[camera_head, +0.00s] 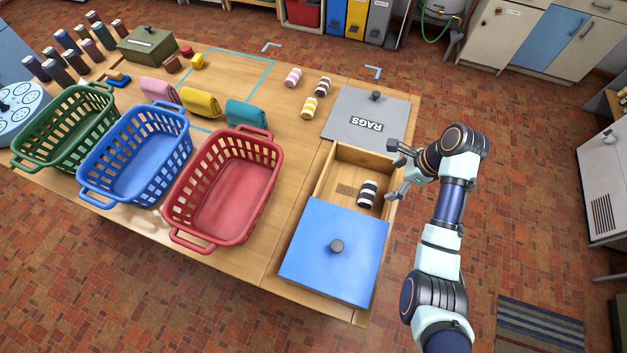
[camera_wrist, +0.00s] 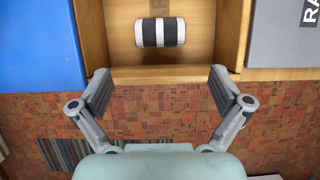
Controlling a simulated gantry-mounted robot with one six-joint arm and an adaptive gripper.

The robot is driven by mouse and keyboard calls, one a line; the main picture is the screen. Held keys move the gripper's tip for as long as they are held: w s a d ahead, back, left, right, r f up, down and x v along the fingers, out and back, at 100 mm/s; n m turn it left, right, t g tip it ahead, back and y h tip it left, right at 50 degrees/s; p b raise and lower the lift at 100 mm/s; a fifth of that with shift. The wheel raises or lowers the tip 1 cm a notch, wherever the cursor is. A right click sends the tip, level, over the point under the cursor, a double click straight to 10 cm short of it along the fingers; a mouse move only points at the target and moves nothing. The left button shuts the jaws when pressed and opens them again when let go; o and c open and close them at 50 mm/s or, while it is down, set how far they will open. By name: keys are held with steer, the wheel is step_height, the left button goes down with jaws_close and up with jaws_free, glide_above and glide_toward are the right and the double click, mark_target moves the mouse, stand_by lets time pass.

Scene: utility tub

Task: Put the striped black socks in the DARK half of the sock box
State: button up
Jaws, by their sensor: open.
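A black-and-white striped sock roll (camera_head: 367,193) lies on the floor of an open wooden compartment (camera_head: 322,183), between a blue lid and a grey lid. In the wrist view the striped roll (camera_wrist: 160,32) lies ahead of the fingers, apart from them, beyond the wooden wall (camera_wrist: 160,73). My gripper (camera_head: 393,170) is at the compartment's right edge; its fingers (camera_wrist: 160,88) are spread wide and empty. A small brown label (camera_head: 345,190) lies beside the roll. I cannot tell which part is the dark half of a sock box.
The blue lid (camera_head: 334,250) and grey RAGS lid (camera_head: 366,116) flank the compartment. Pink (camera_head: 293,77), dark (camera_head: 323,87) and yellow (camera_head: 308,107) striped rolls lie behind. Red (camera_head: 222,195), blue (camera_head: 135,160) and green (camera_head: 62,135) baskets stand left. An olive box (camera_head: 147,45) is farther back.

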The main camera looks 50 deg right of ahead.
steer(key=w+a+r+n+t+h, duration=0.1)
steer(key=w+a+r+n, duration=0.2)
steer(key=w+a+n, duration=0.6)
steer(key=w+a+r+n+t+h, duration=0.25)
steer(key=w+a+n, duration=0.4)
steer(key=a, duration=0.45)
steer(key=a+r+n+t, duration=0.1)
steer(key=a+r+n, duration=0.3)
steer(key=a, duration=0.3)
steer(key=s+a+r+n+t+y, duration=0.1)
steer(key=a+r+n+t, duration=0.1)
steer(key=a+r+n, duration=0.2)
steer(key=a+r+n+t, duration=0.2)
steer(key=a+r+n, duration=0.3)
steer(key=a+n, duration=0.3)
steer(key=a, duration=0.4)
steer(key=shift+s+y, duration=0.35)
steer(key=shift+s, duration=0.05)
